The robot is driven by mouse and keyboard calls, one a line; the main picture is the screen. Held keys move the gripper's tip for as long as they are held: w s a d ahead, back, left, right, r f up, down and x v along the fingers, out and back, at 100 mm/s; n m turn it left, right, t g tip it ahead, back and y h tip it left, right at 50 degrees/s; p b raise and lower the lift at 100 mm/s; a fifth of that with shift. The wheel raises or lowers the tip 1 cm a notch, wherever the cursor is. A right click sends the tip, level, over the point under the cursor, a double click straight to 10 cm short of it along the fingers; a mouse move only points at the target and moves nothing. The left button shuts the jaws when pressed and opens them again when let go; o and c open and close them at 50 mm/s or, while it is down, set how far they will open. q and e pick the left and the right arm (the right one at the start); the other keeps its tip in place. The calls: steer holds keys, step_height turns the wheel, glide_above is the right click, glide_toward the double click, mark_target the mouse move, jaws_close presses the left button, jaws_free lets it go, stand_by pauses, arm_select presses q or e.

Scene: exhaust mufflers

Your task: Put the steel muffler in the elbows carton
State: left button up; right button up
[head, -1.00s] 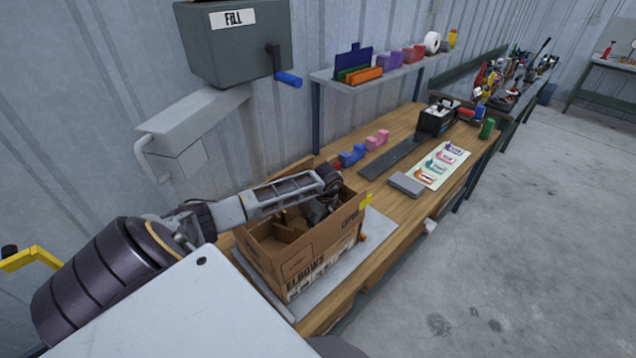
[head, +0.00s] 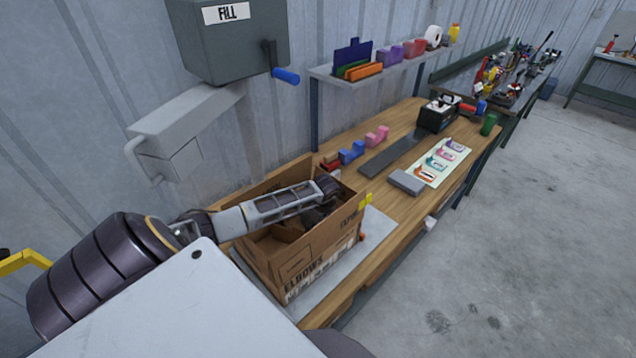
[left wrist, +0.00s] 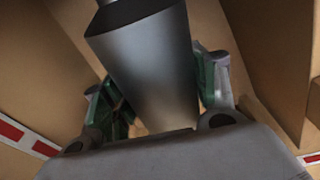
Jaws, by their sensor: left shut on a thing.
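The elbows carton (head: 318,252) is an open brown cardboard box marked ELBOWS, standing on the near end of the wooden bench. My left arm reaches over its rim from the left, and my left gripper (head: 317,214) is down inside it, partly hidden by the front wall. In the left wrist view the steel muffler (left wrist: 150,62), a smooth grey metal body, lies between the green-padded fingers of my left gripper (left wrist: 157,92), which is shut on it. Brown cardboard walls surround it there. I cannot tell whether the muffler touches the carton floor. My right gripper is not in view.
A grey box marked FILL (head: 228,45) hangs on the wall above. Blue blocks (head: 352,152) and pink blocks (head: 377,136) sit behind the carton. A grey block (head: 407,182) and a picture sheet (head: 440,162) lie farther along the bench. A shelf (head: 385,68) runs above.

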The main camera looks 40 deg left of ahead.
arm_select(q)
steer(key=shift+r, duration=0.15)
steer(key=shift+s+d, duration=0.1)
steer(key=shift+s, duration=0.05)
steer(key=o, duration=1.5)
steer(key=shift+f, duration=0.2)
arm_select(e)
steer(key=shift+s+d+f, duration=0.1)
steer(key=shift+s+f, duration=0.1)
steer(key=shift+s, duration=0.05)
arm_select(q)
steer(key=shift+r, duration=0.15)
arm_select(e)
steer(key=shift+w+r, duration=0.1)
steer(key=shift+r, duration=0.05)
arm_select(q)
steer(key=shift+r, duration=0.2)
steer(key=r, duration=0.2)
steer(key=r+b, duration=0.1)
steer(key=r, duration=0.1)
steer(key=d+r, duration=0.1)
steer(key=r, duration=0.1)
steer(key=shift+b, duration=0.3)
steer(key=shift+r, duration=0.55)
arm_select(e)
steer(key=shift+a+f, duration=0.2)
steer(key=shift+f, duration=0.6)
